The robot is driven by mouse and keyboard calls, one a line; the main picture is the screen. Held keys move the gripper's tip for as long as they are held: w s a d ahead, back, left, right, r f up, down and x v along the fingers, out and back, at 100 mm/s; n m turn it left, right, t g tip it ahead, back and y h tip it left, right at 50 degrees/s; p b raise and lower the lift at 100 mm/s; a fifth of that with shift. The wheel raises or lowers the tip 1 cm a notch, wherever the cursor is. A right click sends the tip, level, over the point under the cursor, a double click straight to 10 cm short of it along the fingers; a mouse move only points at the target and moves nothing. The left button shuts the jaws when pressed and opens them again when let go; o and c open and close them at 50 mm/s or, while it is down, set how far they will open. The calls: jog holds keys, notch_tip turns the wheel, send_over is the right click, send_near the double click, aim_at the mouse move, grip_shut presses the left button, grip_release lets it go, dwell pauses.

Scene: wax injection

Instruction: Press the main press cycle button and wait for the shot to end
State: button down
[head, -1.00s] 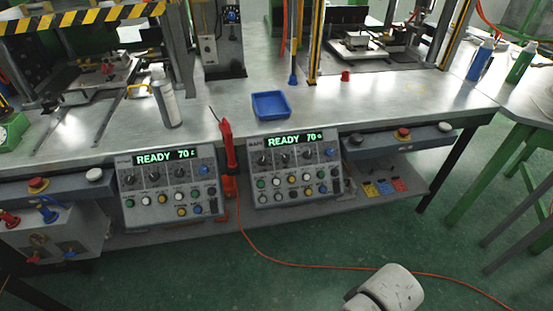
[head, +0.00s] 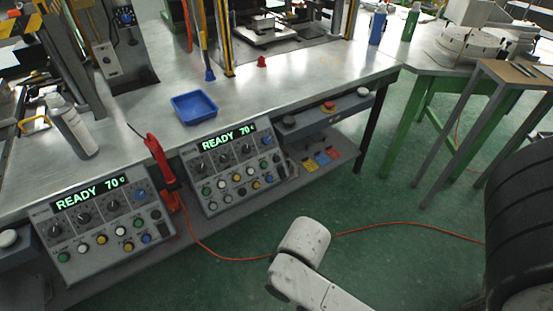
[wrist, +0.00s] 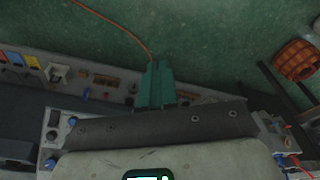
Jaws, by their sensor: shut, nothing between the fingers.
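Two grey control panels hang at the bench front, a left one (head: 103,232) and a right one (head: 238,166). Both displays read READY 70 and carry knobs and coloured buttons. A pale button (head: 8,238) shows at the far left edge. I cannot tell which is the main cycle button. In the wrist view my gripper's green fingers (wrist: 157,72) are together and empty, apart from any button. The head view does not show them.
A blue tray (head: 194,107), a spray bottle (head: 72,126) and a red cap (head: 262,62) stand on the bench. A red tool (head: 157,160) hangs between the panels. An orange cable (head: 400,224) crosses the green floor. Green-legged tables stand at the right.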

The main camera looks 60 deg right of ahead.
jog(key=w+d+f+t+h, duration=0.15)
jog(key=w+d+t, duration=0.25)
jog(key=w+d, duration=0.4)
jog(key=m+t+h+p, duration=0.1)
jog(key=t+h+p, duration=0.1)
jog(key=t+h, duration=0.4)
send_near(277, 159)
jog(key=w+a, duration=0.3)
jog(key=a, duration=0.6)
jog(key=s+d+r+m+t+h, duration=0.1)
jog(key=s+d+r+h, duration=0.3)
jog(key=d, duration=0.4)
jog(key=shift+r+h, duration=0.35)
jog(key=shift+h, duration=0.4)
jog(key=shift+d+f, duration=0.1)
jog(key=shift+d, duration=0.1)
jog(key=shift+w+d+f+b, duration=0.55)
jog(key=shift+w+f+b, duration=0.4)
jog(key=shift+b, duration=0.15)
jog(key=shift+w+d+f+b, duration=0.6)
jog(key=shift+w+f+b, duration=0.25)
jog(key=shift+w+b, duration=0.15)
jog(key=shift+w+d+f+b, duration=0.55)
jog(key=shift+w+f+b, duration=0.4)
jog(key=shift+b, duration=0.2)
jog(key=shift+f, duration=0.1)
